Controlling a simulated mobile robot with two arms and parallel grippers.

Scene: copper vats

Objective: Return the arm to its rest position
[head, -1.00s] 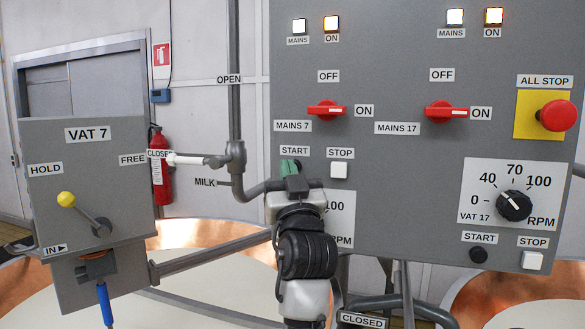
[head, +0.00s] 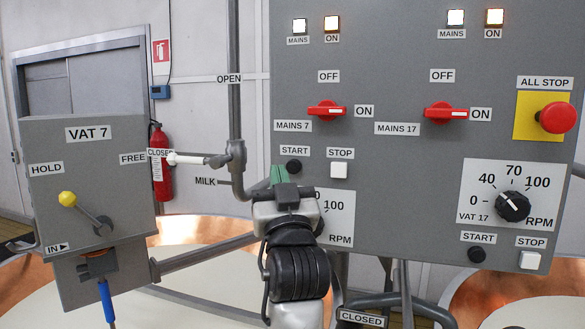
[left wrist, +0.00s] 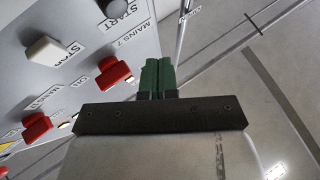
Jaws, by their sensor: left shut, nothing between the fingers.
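My left arm comes up from the bottom of the head view. Its gripper (head: 279,174) has green fingertips pressed together with nothing between them. In the left wrist view the green fingers (left wrist: 157,76) lie side by side, closed. The gripper and wrist hide part of the vat 7 RPM dial (head: 320,216). My right gripper is not in view.
The grey control panel (head: 400,180) stands close, with red switches (head: 326,111) and an ALL STOP button (head: 557,117). Left are a milk pipe (head: 235,110) with a white-handled lever (head: 186,159) and the VAT 7 box (head: 88,180). Copper vats (head: 190,228) lie below.

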